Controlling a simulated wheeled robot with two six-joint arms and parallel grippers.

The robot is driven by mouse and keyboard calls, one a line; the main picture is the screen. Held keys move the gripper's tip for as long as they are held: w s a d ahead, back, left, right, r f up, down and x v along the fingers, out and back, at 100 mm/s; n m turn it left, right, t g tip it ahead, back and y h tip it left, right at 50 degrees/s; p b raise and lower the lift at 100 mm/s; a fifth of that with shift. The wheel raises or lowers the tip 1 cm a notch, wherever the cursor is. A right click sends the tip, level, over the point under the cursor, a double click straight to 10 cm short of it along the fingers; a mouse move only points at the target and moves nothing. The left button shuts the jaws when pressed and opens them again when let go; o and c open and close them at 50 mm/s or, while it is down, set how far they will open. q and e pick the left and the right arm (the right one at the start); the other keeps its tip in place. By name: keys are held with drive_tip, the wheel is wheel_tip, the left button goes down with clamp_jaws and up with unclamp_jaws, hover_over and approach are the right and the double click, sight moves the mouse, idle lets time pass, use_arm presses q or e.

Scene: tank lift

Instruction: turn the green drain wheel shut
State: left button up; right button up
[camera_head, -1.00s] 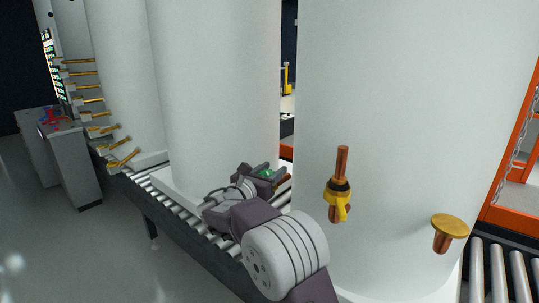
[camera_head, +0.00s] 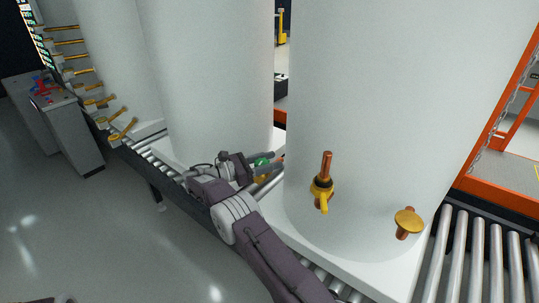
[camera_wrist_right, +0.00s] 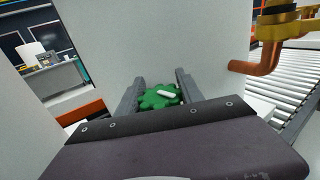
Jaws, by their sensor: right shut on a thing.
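The green drain wheel (camera_wrist_right: 158,96) shows in the right wrist view, between the two fingers of my right gripper (camera_wrist_right: 157,92). A white bar lies across the wheel's face. The right gripper is shut on the wheel, one finger at each side. In the head view only a small green part of the wheel (camera_head: 262,162) shows beside the right gripper (camera_head: 262,166), low between two white tanks. The wheel's stem is hidden. My left gripper is not in view.
A white tank (camera_head: 370,110) with a yellow-handled copper valve (camera_head: 322,188) and a brass-capped stub (camera_head: 407,222) stands right of my arm. Another tank (camera_head: 205,80) stands left. Roller conveyors (camera_head: 485,255) run below. A grey control console (camera_head: 68,130) is at far left.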

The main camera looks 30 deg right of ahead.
drive_tip(key=shift+g, duration=0.4)
drive_tip(key=shift+p, duration=0.3)
drive_tip(key=o, duration=1.4)
drive_tip(key=shift+s, duration=0.1)
